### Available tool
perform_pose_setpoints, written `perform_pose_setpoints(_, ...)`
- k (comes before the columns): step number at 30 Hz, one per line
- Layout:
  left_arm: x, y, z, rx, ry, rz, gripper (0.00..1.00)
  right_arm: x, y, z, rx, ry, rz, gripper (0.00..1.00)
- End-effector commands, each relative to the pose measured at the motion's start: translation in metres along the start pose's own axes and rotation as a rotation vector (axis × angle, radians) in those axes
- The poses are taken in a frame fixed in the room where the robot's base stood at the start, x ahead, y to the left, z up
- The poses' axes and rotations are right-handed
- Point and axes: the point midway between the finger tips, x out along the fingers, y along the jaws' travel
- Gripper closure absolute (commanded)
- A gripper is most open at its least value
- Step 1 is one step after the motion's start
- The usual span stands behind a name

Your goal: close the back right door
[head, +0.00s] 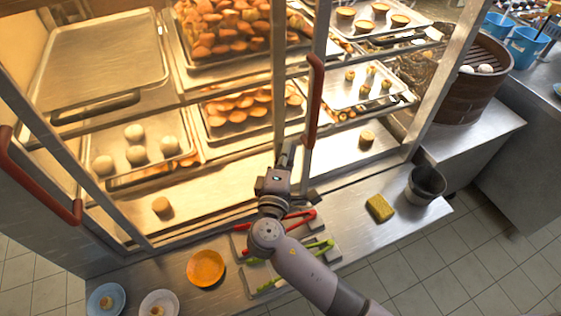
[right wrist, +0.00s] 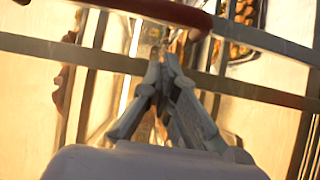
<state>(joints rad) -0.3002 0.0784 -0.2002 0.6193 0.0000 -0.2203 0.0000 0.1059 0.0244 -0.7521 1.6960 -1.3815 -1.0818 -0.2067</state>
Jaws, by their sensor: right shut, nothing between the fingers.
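The glass-fronted display cabinet has a right-hand door with a metal frame and an upright red handle (head: 314,100), which stands near the middle of the cabinet front. I take this as the back right door; how far it stands open is hard to tell. My right gripper (head: 287,157) is shut and empty, just left of and below the lower end of that handle, close to the upright frame bars. In the right wrist view, the shut fingertips (right wrist: 166,58) point at the frame, and a red handle (right wrist: 265,40) crosses above them. Contact cannot be told. My left gripper is out of view.
Another red handle (head: 40,178) is on the left door. On the counter in front are an orange plate (head: 206,267), red tongs (head: 300,218), green tongs (head: 305,252), a yellow sponge (head: 380,208) and a dark bucket (head: 425,186).

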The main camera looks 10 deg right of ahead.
Motion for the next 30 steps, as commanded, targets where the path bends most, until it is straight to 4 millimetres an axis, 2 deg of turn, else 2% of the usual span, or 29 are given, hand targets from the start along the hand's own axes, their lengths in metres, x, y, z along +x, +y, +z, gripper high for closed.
perform_pose_setpoints(1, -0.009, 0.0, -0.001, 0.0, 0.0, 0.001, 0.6, 0.006, 0.003, 0.009, -0.008, -0.002, -0.001, 1.0)
perform_pose_setpoints(7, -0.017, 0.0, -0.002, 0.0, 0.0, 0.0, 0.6, 0.019, 0.0, 0.022, -0.005, -0.001, -0.002, 1.0)
perform_pose_setpoints(23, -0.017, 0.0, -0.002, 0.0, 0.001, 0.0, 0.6, 0.023, -0.002, 0.028, -0.003, -0.001, -0.003, 1.0)
perform_pose_setpoints(26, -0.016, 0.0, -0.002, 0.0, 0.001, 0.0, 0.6, 0.028, -0.002, 0.035, -0.003, -0.002, -0.003, 1.0)
perform_pose_setpoints(30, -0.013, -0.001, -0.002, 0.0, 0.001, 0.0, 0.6, 0.043, -0.002, 0.058, -0.005, -0.007, 0.0, 1.0)
